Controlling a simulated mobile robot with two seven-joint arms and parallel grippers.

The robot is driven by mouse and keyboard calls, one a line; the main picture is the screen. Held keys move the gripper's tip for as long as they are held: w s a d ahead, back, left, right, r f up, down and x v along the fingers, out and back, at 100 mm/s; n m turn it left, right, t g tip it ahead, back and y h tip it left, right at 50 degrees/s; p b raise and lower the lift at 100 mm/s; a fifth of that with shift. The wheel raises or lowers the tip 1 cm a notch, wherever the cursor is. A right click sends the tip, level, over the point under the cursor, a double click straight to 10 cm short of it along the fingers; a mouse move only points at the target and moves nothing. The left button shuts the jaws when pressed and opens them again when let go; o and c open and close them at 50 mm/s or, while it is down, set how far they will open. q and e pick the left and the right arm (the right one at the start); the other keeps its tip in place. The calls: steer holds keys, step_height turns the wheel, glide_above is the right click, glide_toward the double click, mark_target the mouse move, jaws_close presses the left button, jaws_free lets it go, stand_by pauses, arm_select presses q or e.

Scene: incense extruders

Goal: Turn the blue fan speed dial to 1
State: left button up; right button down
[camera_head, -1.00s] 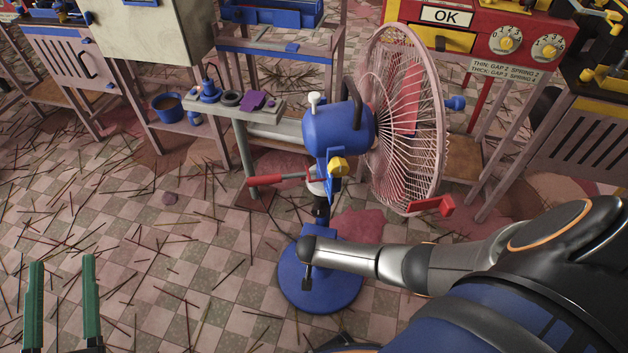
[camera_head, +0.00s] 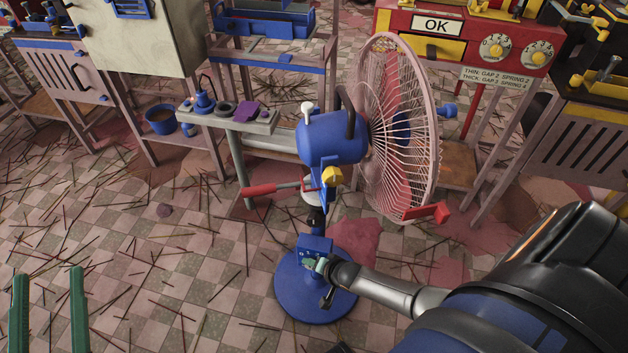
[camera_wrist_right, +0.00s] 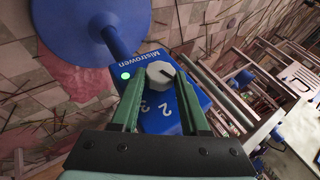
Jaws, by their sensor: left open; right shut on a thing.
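The blue fan (camera_head: 334,135) stands on a round blue base (camera_head: 295,290), with a small blue control box (camera_head: 314,246) low on its post. In the right wrist view, the pale round speed dial (camera_wrist_right: 161,74) sits on the blue box, with a dark pointer mark, a lit green light (camera_wrist_right: 125,75) and the numerals 2 and 3 visible. A 1 is not clearly visible. My right gripper (camera_wrist_right: 161,78) is shut on the dial, one green finger on each side. My left gripper (camera_head: 48,310) is open and empty over the floor at the bottom left.
A pink fan cage (camera_head: 398,128), a red-handled lever (camera_head: 265,189) and a small side shelf (camera_head: 262,125) are above the box. A red machine marked OK (camera_head: 395,20) stands behind. The floor at left is open, strewn with thin sticks.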

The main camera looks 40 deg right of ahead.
arm_select(q)
steer(key=shift+r, duration=0.1)
arm_select(e)
steer(key=shift+c, duration=2)
jaws_free()
arm_select(q)
step_height(320, 180, down, 15)
steer(key=n+g+y+p, duration=0.3)
steer(key=g+y, duration=0.1)
steer(key=g, duration=0.2)
steer(key=s+f+n+g+p, duration=0.1)
steer(key=s+f+g+p, duration=0.3)
steer(key=f, duration=0.5)
steer(key=s+g, duration=0.1)
steer(key=s, duration=0.1)
steer(key=shift+s+f+n+g+y, duration=0.2)
steer(key=shift+s+n+g+y, duration=0.1)
steer(key=shift+s, duration=0.05)
arm_select(e)
steer(key=v, duration=1.2)
steer(key=shift+s+r, duration=0.15)
steer(key=shift+s, duration=0.05)
